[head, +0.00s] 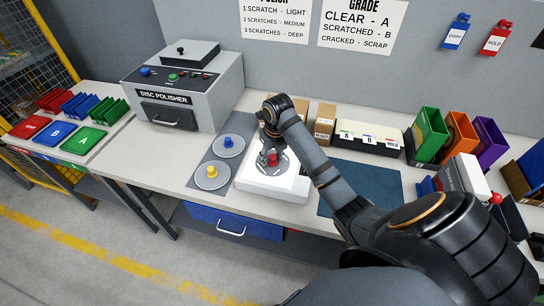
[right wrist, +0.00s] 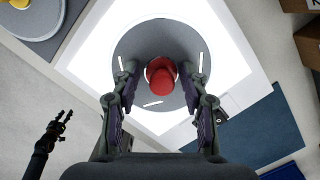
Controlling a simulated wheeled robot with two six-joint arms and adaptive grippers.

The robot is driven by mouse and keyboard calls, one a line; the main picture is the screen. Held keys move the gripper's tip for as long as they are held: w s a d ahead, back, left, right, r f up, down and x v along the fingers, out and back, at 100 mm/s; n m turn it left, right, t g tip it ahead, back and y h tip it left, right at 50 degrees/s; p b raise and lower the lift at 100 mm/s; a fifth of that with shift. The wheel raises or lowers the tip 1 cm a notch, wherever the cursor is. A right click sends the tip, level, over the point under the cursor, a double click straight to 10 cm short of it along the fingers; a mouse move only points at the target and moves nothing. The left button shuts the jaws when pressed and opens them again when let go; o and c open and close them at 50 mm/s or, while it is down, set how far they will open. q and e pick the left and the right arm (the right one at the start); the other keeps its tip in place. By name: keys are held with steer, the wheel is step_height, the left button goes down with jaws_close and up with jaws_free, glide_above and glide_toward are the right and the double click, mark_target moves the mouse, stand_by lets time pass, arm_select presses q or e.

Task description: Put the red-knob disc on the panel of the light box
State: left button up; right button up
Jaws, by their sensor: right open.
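The red-knob disc (head: 283,170) is grey with several short white marks. It shows over the lit white panel of the light box (head: 268,190), apparently lying flat on it. In the right wrist view the disc (right wrist: 150,45) and its red knob (right wrist: 161,76) are near the middle of the glowing panel (right wrist: 222,45). My right gripper (right wrist: 160,80) is open, with one finger on each side of the knob and gaps between; its arm partly covers the disc in the head view. My left gripper (right wrist: 60,122) shows small at the lower left of the right wrist view.
Two grey discs with blue (head: 228,142) and yellow (head: 212,171) knobs lie left of the light box. The disc polisher (head: 165,115) stands behind left. A blue mat (head: 375,190), small boxes (head: 325,120) and coloured holders (head: 430,135) are to the right.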

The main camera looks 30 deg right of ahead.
mark_target(272, 155)
steer(key=shift+r, duration=0.55)
steer(key=r, duration=0.1)
steer(key=r+p, duration=0.1)
steer(key=r, duration=0.3)
steer(key=shift+s+p, duration=0.3)
steer(key=shift+p, duration=0.1)
step_height(272, 155, up, 6)
steer(key=s+p, duration=0.1)
steer(key=p, duration=0.5)
steer(key=shift+s, duration=0.1)
